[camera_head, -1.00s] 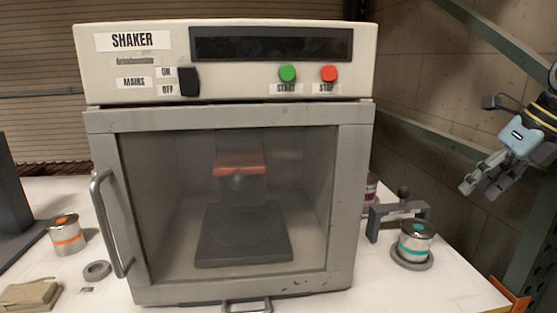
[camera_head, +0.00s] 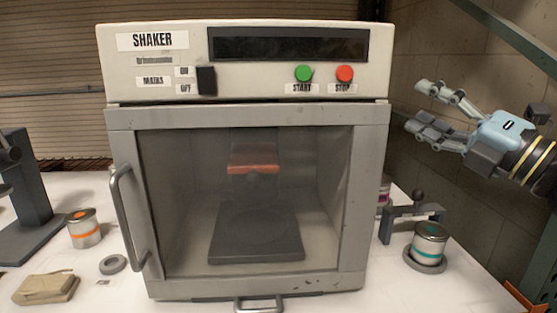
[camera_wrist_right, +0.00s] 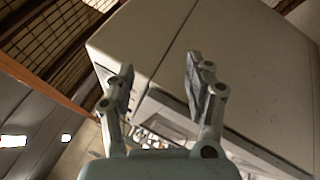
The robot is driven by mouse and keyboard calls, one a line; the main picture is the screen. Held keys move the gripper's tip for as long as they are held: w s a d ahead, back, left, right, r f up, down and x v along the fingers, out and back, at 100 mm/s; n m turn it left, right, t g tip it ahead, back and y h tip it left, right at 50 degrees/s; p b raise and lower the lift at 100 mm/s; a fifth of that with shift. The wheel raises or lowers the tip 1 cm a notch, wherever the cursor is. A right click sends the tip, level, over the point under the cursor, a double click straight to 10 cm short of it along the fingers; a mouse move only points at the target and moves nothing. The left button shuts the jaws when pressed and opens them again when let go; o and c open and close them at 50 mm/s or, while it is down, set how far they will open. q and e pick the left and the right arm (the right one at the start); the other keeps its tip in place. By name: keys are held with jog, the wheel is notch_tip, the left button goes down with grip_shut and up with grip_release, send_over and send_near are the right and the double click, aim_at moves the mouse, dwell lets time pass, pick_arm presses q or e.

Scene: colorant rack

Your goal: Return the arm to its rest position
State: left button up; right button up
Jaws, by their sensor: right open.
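My right gripper (camera_head: 428,108) is open and empty, raised in the air to the right of the shaker (camera_head: 125,75), with its fingers pointing left toward the machine. In the right wrist view its two fingers (camera_wrist_right: 158,95) are spread with nothing between them, and the shaker's casing (camera_wrist_right: 250,75) lies beyond. My left gripper does not show in any view.
The shaker's glass door is shut, its handle (camera_head: 125,220) at left. A teal-banded can (camera_head: 430,243) stands on a round base by a dark bracket (camera_head: 388,228). At left are an orange-banded can (camera_head: 84,232), a grey ring (camera_head: 113,264) and a folded cloth (camera_head: 46,288).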

jog(key=s+d+f+m+t+h, duration=0.1)
jog(key=s+d+f+m+h, duration=0.3)
jog(key=m+h, duration=0.5)
jog(key=s+d+f+m+t+h, duration=0.1)
jog(key=d+m+h, duration=0.55)
jog(key=m, duration=0.45)
jog(key=s+d+f+m+g+h, duration=0.2)
jog(key=s+f+m+g, duration=0.45)
jog(key=f, duration=0.45)
jog(key=s+a+f+m+g+y, duration=0.1)
jog(key=s+a+f+g, duration=0.25)
jog(key=s, duration=0.25)
jog(key=s+a+f+m+g+y, duration=0.1)
jog(key=s+a+f+g+y, duration=0.1)
jog(key=s+f, duration=0.4)
jog(key=s+a+f+m+g+y, duration=0.1)
jog(key=s+a+f+g, duration=0.15)
jog(key=s, duration=0.45)
jog(key=s+d+f+g+b, duration=0.15)
jog(key=f+b, duration=0.25)
jog(key=f, duration=1.4)
jog(key=s+d+f+g+b, duration=0.15)
jog(key=f+b, duration=0.25)
jog(key=f, duration=1.4)
jog(key=s+f+b, duration=0.6)
jog(key=s+f, duration=1.2)
jog(key=f, duration=0.3)
jog(key=shift+s+d+m+g, duration=0.2)
jog(key=shift+m+g, duration=0.15)
jog(key=shift+g, duration=0.1)
